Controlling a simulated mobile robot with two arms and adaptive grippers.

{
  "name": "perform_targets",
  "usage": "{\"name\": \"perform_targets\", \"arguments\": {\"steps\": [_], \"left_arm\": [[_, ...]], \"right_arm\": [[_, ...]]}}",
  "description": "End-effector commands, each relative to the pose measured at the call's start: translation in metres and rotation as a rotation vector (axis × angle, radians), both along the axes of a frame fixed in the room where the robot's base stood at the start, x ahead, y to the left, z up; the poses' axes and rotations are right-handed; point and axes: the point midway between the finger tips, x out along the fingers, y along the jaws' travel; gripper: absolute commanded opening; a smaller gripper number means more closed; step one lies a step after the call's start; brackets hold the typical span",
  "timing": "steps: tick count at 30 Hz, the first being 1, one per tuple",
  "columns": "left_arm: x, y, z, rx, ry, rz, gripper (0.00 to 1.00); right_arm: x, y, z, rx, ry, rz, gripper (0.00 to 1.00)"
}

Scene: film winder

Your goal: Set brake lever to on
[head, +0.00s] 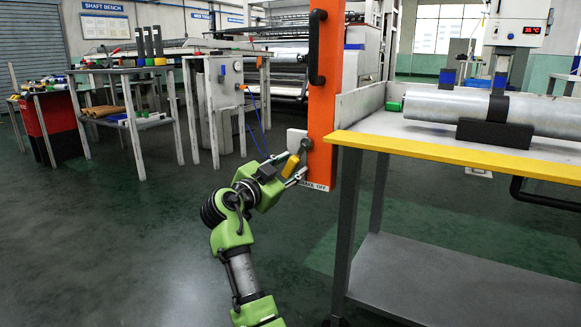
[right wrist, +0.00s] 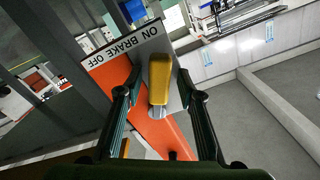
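The brake lever has a yellow grip. In the head view the lever (head: 290,166) shows low on the orange panel (head: 322,95), tilted with its lower end to the left. In the right wrist view the lever (right wrist: 159,80) stands in front of a grey plate lettered "ON BRAKE OFF" (right wrist: 125,45); which mark it is set to I cannot tell. My right gripper (head: 297,165) is at the lever. Its two fingers are spread on either side of the yellow grip, with visible gaps in the right wrist view (right wrist: 159,76). My left gripper is not in view.
A yellow-edged table (head: 450,152) with a large silver roll (head: 430,105) stands right beside the panel. A black handle (head: 316,48) is higher on the panel. Workbenches (head: 125,72) stand at the left back. The floor at front left is clear.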

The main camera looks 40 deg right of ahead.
Motion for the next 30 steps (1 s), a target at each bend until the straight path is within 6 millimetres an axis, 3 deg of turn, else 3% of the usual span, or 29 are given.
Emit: {"name": "perform_targets", "arguments": {"steps": [5, 18, 23, 30], "left_arm": [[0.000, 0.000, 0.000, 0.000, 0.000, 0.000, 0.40], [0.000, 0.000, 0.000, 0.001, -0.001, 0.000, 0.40], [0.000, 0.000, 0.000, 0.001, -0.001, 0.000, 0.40], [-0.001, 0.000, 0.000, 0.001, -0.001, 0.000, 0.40]], "right_arm": [[-0.006, 0.018, -0.001, 0.001, 0.000, 0.003, 0.35], [-0.039, 0.097, -0.001, 0.000, 0.000, 0.001, 0.35], [-0.045, 0.108, 0.000, 0.001, -0.001, 0.001, 0.35], [-0.045, 0.110, 0.000, -0.001, -0.001, 0.000, 0.35]]}}
